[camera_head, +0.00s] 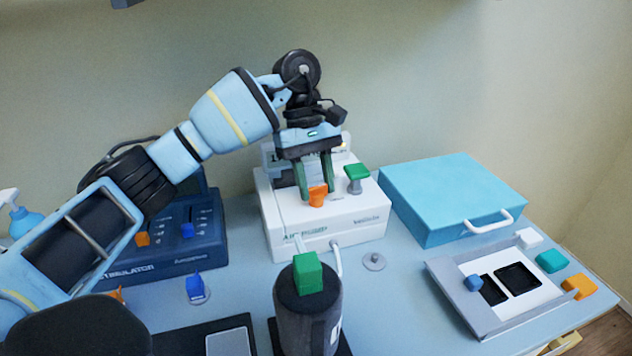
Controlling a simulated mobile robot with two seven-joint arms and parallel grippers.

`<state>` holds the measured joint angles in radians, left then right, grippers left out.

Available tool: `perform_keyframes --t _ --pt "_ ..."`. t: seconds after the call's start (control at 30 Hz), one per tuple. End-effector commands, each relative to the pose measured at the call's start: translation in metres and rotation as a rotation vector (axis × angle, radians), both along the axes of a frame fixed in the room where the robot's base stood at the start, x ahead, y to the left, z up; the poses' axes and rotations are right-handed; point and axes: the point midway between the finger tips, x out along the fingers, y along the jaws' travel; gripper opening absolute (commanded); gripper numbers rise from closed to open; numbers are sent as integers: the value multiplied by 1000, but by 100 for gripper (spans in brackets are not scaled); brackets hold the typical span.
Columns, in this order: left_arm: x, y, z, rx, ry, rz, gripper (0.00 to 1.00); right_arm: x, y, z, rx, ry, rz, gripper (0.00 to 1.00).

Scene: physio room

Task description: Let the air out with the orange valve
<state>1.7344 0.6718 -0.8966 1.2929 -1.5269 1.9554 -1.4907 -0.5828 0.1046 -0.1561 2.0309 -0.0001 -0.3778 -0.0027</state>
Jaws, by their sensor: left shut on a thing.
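The orange valve (317,195) stands on top of a white box-shaped unit (345,228) with green lettering on its front. My left gripper (316,186) points down from above, its green fingers shut on the orange valve. The fingers hide part of the valve's sides. A green valve (355,176) stands on the same unit, just right of the gripper. My right gripper does not show.
A dark blue stimulator box (175,250) sits left of the unit. A turquoise case (450,195) lies to the right. A dark cylinder with a green top (308,300) stands in front. A grey tray (455,300) with electrode pads lies front right.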

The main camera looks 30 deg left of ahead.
Motion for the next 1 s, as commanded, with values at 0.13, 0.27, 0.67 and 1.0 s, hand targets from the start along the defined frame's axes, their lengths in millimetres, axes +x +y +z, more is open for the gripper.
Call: perform_keyframes --t 0.13,0.27,0.67,1.0 --pt "0 0 1 1 -3 -6 14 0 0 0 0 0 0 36" --pt "0 0 2 1 -3 -6 14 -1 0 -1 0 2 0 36" --pt "0 0 1 1 -2 -5 58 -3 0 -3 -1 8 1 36" --pt "3 3 9 0 -2 -5 58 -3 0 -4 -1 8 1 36"
